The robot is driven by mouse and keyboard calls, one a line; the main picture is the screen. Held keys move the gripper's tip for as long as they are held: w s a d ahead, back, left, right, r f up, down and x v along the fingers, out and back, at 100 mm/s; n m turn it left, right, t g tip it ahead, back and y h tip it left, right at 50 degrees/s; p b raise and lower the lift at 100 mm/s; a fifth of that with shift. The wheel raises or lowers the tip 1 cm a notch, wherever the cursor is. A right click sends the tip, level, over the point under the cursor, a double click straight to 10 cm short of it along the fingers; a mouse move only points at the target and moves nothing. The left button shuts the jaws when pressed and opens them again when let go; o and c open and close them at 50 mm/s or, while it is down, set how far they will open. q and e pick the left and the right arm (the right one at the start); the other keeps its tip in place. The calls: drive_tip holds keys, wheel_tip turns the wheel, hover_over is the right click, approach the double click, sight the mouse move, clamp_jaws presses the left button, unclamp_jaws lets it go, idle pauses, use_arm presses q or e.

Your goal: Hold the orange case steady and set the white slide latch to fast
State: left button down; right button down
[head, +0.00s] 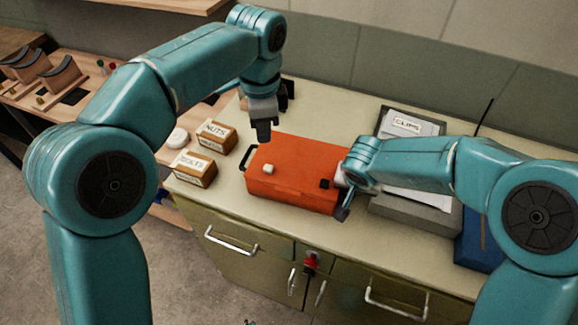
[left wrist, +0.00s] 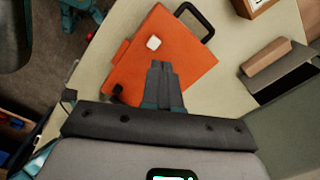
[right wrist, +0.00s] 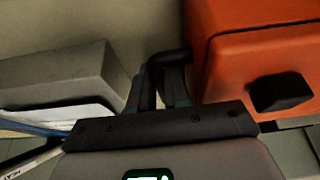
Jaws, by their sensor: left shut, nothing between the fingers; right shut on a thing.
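The orange case (head: 296,180) lies flat on the counter, with a black handle (head: 247,161) at its left end. The white slide latch (head: 268,169) is a small block on its top, toward the left end; it also shows in the left wrist view (left wrist: 153,43). No fast mark is readable. A black knob (right wrist: 280,92) sits near the case's right end. My left gripper (head: 263,138) is shut and empty, above the case and apart from the latch. My right gripper (head: 343,212) is shut on a black handle (right wrist: 168,57) at the case's right end.
Boxes labelled NUTS (head: 217,135) and BOLTS (head: 194,168) stand left of the case, with a white round thing (head: 177,138). A grey CLIPS bin (head: 430,213) stands right, partly behind my right arm. A blue thing (head: 478,245) lies further right. Counter in front of the case is clear.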

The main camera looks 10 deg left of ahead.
sight(268, 169)
use_arm(q)
drive_tip(key=f+n+y, duration=0.1)
drive_tip(key=n, duration=0.2)
drive_tip(key=a+f+n+y, duration=0.1)
drive_tip(key=n, duration=0.3)
drive_tip(key=f+n+t, duration=0.1)
drive_tip(key=n, duration=0.3)
drive_tip(key=shift+s+a+y, duration=0.3)
drive_tip(key=shift+y, duration=0.1)
drive_tip(key=shift+s+d+f+n+t+y, duration=0.1)
drive_tip(key=shift+s+d+n+t+y, duration=0.1)
drive_tip(key=shift+n, duration=0.3)
drive_tip(key=shift+s+d+f+n+t+y, duration=0.1)
drive_tip(key=shift+n+y, duration=0.1)
drive_tip(key=shift+n, duration=0.3)
drive_tip(key=s+d+t, duration=0.1)
drive_tip(key=s+d+n, duration=0.1)
drive_tip(key=s+d+n+t+y, duration=0.1)
drive_tip(key=d, duration=0.1)
drive_tip(key=shift+r+t, duration=0.3)
drive_tip(key=shift+m+t, duration=0.6)
drive_tip(key=shift+m, duration=0.1)
drive_tip(key=s+d, duration=0.1)
drive_tip(key=d+r, duration=0.1)
drive_tip(key=d, duration=0.1)
drive_tip(key=s+d+r, duration=0.1)
drive_tip(key=shift+s+d, duration=0.25)
drive_tip(key=shift+s, duration=0.1)
drive_tip(key=shift+f, duration=0.1)
drive_tip(key=x, duration=1)
